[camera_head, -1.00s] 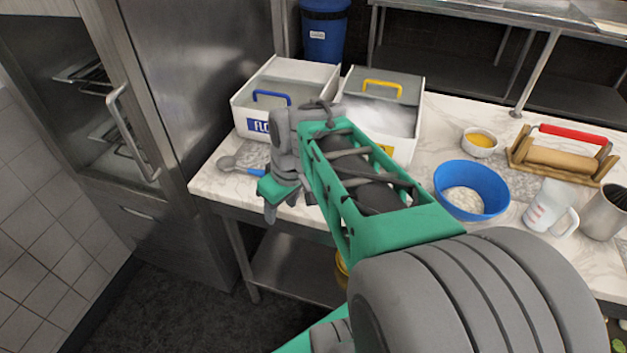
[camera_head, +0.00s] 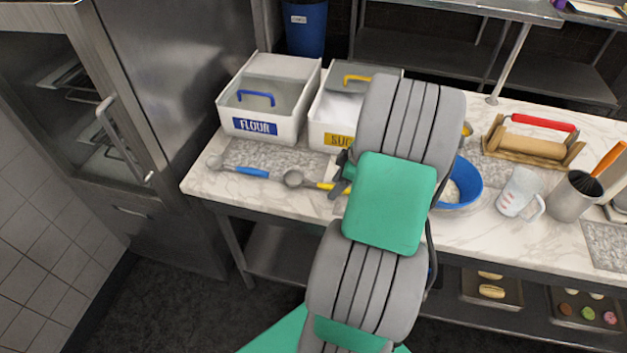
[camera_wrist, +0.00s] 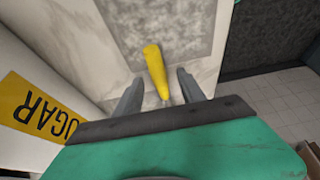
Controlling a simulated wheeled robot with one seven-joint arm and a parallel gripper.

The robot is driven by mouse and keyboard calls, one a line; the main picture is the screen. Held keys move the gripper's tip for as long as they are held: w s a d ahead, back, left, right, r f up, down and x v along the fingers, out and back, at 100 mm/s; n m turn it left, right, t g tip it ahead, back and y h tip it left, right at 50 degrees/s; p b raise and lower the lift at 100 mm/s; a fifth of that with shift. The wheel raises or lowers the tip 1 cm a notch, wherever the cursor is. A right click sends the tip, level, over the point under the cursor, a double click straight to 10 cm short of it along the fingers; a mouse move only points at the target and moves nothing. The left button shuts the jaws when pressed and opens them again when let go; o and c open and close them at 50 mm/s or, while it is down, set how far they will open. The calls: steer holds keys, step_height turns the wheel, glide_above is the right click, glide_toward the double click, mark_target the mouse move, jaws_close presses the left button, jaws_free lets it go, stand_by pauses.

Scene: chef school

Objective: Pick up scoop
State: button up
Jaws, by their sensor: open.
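Two scoops lie on the marble counter in the head view. One has a blue handle (camera_head: 250,171) and a grey bowl at its left end. The other has a grey bowl (camera_head: 293,178) and a yellow handle (camera_head: 325,186). My gripper is at the yellow-handled scoop, mostly hidden behind my arm in the head view. In the wrist view my gripper (camera_wrist: 160,76) is open, with the yellow handle (camera_wrist: 154,66) showing between its two fingers. I cannot tell how far above the handle the fingers are.
The flour bin (camera_head: 255,127) and the sugar bin (camera_head: 328,140) stand behind the scoops. The sugar bin (camera_wrist: 38,105) is close on the left in the wrist view. A blue bowl (camera_head: 467,185), measuring jug (camera_head: 517,193) and rolling pin stand (camera_head: 530,148) are to the right.

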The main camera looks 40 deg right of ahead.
jaws_close()
stand_by(0.5)
